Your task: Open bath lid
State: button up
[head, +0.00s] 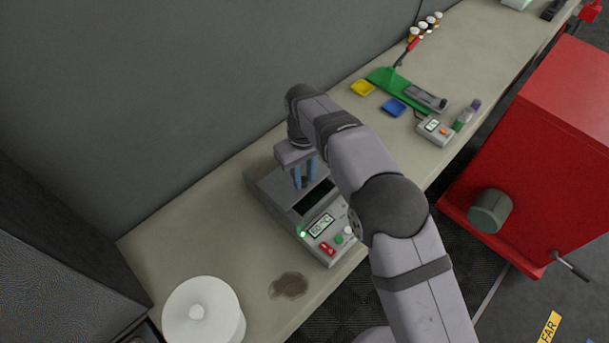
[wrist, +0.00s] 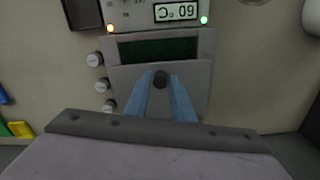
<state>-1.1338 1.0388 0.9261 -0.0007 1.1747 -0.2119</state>
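The bath (head: 265,185) is a grey box on the bench with a display, buttons and a dark opening (head: 318,195) in its top. In the wrist view, the grey lid (wrist: 130,78) lies on the near side of the dark green opening (wrist: 158,48), leaving part of it uncovered. The lid's black knob (wrist: 160,79) sits between the blue fingertips of my gripper (wrist: 161,82). The knob fills the gap, and the gripper looks shut on it. In the head view my gripper (head: 304,174) points down over the bath; the knob is hidden there.
A white round lidded pot (head: 203,316) and a brown spill (head: 288,285) are at the near end of the bench. A green tray (head: 385,78), yellow dish (head: 362,88), blue dish (head: 394,107) and small meter (head: 435,131) lie farther along. A red cabinet (head: 560,130) stands right.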

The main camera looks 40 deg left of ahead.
aim_at(304, 178)
jog(key=shift+o, duration=0.9)
jog(key=shift+r, duration=0.15)
jog(key=shift+r+b, duration=1.3)
jog(key=shift+r, duration=2.3)
jog(key=shift+w+f, duration=0.1)
